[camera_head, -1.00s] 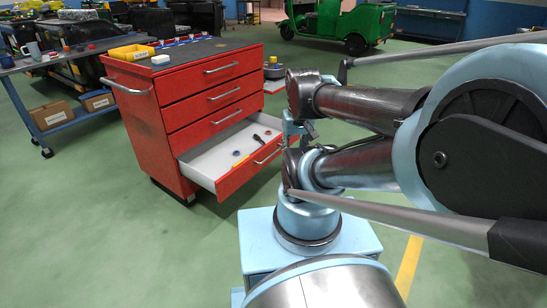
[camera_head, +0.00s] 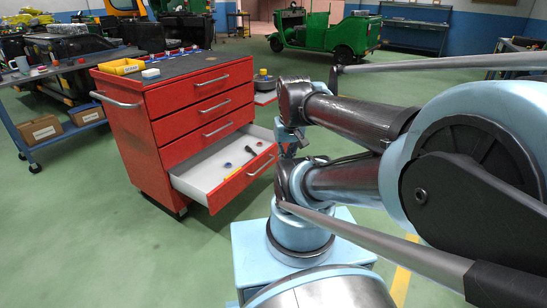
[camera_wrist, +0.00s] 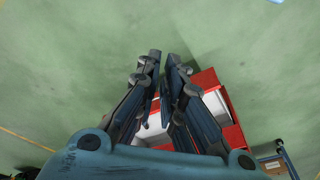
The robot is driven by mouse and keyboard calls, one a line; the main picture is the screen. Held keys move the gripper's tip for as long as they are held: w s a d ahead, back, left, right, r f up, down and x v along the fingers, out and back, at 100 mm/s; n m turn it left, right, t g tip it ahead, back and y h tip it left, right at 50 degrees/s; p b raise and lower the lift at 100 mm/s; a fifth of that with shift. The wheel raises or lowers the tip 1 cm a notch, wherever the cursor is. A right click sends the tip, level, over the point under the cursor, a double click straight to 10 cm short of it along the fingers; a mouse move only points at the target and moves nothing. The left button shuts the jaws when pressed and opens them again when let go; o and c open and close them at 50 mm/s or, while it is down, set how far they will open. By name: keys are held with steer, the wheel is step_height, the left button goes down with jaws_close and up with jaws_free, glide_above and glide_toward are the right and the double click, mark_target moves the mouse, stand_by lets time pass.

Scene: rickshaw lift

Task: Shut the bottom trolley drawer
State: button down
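The red trolley (camera_head: 140,130) stands left of centre in the head view. Its bottom drawer (camera_head: 243,181) is pulled well out, showing a white inside with a few small items. The drawers above it look shut. In the wrist view, red and white parts of the trolley (camera_wrist: 206,80) show behind and to the right of the fingers. My gripper (camera_wrist: 164,58) points away from the camera with a narrow gap between its fingers and nothing visibly held. In the head view my arm largely hides it, right of the drawer front; contact cannot be told.
A yellow bin (camera_head: 121,66) and small items sit on the trolley top. A workbench with cardboard boxes (camera_head: 40,130) stands to the left. A green vehicle (camera_head: 325,34) is at the back.

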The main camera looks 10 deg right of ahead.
steer(key=w+r+m+y, duration=0.1)
steer(key=w+r+m, duration=0.25)
steer(key=w, duration=0.55)
steer(key=w+r+m+y, duration=0.1)
steer(key=w+r+m, duration=0.25)
steer(key=w, duration=0.55)
steer(key=w+d+f+m+t+y, duration=0.1)
steer(key=w+d+f+m, duration=0.2)
steer(key=w, duration=0.6)
steer(key=w+d+f+m+y, duration=0.1)
steer(key=w+d+f+m, duration=0.25)
steer(key=w, duration=0.45)
steer(key=w+d+f+m+t, duration=0.1)
steer(key=w+d+f+m, duration=0.15)
steer(key=w, duration=0.65)
steer(key=w+d+f+m+t+y, duration=0.1)
steer(key=w+d+f+m, duration=0.35)
steer(key=f, duration=0.35)
steer(key=w+d+f+m, duration=0.3)
steer(key=w+d+f, duration=0.15)
steer(key=f, duration=0.45)
steer(key=w+d+f+m+t+y, duration=0.1)
steer(key=w+d+f+m, duration=0.25)
steer(key=d+f, duration=0.35)
steer(key=w+a+f, duration=0.7)
steer(key=w+a, duration=0.1)
steer(key=a, duration=0.1)
steer(key=shift+w+f, duration=0.2)
steer(key=shift+f, duration=0.1)
